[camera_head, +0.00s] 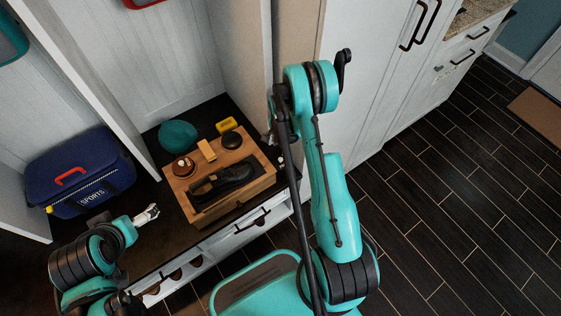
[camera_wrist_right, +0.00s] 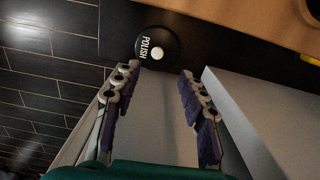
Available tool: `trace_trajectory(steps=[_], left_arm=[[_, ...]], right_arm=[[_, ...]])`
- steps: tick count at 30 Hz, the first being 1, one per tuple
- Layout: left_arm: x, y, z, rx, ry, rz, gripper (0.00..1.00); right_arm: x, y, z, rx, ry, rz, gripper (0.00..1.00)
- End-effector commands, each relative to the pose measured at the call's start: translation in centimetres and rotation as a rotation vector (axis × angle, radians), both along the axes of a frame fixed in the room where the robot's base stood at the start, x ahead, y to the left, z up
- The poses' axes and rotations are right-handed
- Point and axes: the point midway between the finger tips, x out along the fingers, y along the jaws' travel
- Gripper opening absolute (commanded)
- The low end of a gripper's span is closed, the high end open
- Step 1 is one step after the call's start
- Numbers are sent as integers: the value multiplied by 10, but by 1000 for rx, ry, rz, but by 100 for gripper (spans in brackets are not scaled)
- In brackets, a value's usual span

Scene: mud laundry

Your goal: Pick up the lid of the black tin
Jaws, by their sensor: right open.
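The black tin (camera_wrist_right: 156,48) with "POLISH" in white and a pale round spot on top shows in the right wrist view, on the dark bench close to its front edge. My right gripper (camera_wrist_right: 159,76) is open and empty, its two fingers spread on this side of the tin, not around it. In the head view my right arm hides most of that gripper, and I cannot make out the tin there. My left gripper (camera_head: 147,214) is over the front of the bench at the left, away from the tin; its jaws are too small to read.
A wooden box (camera_head: 205,216) with a dark shoe (camera_head: 222,180), a brush (camera_head: 207,150), a brown tin (camera_head: 183,167) and a dark round item (camera_head: 231,140) stands beside the tin. A white panel (camera_wrist_right: 245,125) rises near my right fingers. A blue bag (camera_head: 80,172) is at the left.

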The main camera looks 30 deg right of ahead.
Motion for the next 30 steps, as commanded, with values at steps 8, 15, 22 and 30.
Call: trace_trajectory(steps=[8, 15, 22, 30], left_arm=[[0, 0, -11, 0, 0, 0, 100], [0, 0, -27, 0, 0, 0, 100], [0, 0, -41, 0, 0, 0, 100], [0, 0, -39, 0, 0, 0, 100]], right_arm=[[-2, -1, -34, 2, 8, -21, 42], [-3, 0, -60, 2, 8, -19, 42], [-4, 1, -88, 2, 7, -19, 42], [-4, 1, -86, 2, 7, -18, 24]])
